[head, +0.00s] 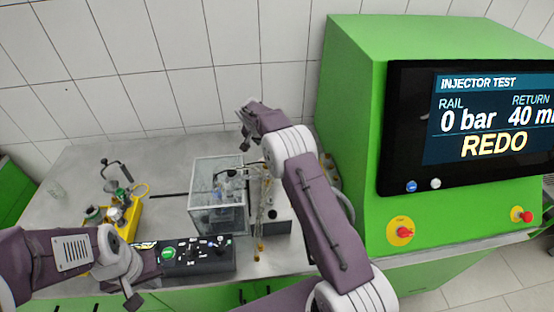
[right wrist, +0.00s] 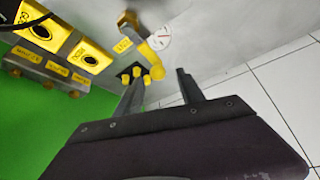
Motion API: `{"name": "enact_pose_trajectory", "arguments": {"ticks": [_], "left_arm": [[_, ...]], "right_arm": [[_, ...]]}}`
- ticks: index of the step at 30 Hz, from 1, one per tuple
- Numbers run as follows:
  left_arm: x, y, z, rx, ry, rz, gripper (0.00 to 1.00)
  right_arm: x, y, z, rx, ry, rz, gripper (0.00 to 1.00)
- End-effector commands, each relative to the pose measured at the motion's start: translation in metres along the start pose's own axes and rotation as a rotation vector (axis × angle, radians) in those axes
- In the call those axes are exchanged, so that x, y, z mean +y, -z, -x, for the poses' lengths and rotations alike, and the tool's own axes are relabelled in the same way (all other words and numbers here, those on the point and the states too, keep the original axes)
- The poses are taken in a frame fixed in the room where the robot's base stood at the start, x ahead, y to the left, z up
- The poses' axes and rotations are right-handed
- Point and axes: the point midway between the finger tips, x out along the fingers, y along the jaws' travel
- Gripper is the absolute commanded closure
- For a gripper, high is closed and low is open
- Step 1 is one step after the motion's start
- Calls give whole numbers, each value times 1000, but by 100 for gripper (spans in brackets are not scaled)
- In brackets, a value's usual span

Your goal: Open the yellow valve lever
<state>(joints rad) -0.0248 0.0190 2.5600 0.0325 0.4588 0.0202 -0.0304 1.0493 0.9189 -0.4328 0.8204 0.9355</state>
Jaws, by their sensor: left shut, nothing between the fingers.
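In the right wrist view, a cluster of yellow parts (right wrist: 148,72) stands out from a dark block on the grey surface, just beyond my right fingertips. I cannot tell for sure which of them is the valve lever. My right gripper (right wrist: 158,84) is open, with its fingers apart and the yellow parts near the left finger; contact is not clear. In the head view the right gripper (head: 245,139) is above the back of the bench, beside the clear box; the lever is not clear there. My left gripper (head: 132,301) is shut and empty at the front left.
A clear box (head: 203,219) stands mid-bench, with a black control panel (head: 182,257) in front. A yellow fixture (head: 131,217) stands left. The green cabinet (head: 350,90) blocks the right side. The wrist view shows yellow labelled blocks (right wrist: 88,57) and a round gauge (right wrist: 159,37).

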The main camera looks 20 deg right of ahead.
Motion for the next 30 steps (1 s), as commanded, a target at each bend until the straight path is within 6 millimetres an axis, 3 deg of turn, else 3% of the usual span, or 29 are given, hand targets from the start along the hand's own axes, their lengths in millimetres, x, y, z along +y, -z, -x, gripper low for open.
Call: {"name": "enact_pose_trajectory", "arguments": {"ticks": [1,2,13,30], "left_arm": [[0,0,0,0,0,0,100],[0,0,0,0,0,0,100],[0,0,2,0,0,0,100],[1,4,41,0,0,0,100]], "right_arm": [[0,0,0,-1,-1,0,38],[0,0,0,-1,-1,0,30],[1,0,2,-2,-2,0,29],[1,27,50,-3,-2,0,29]]}}
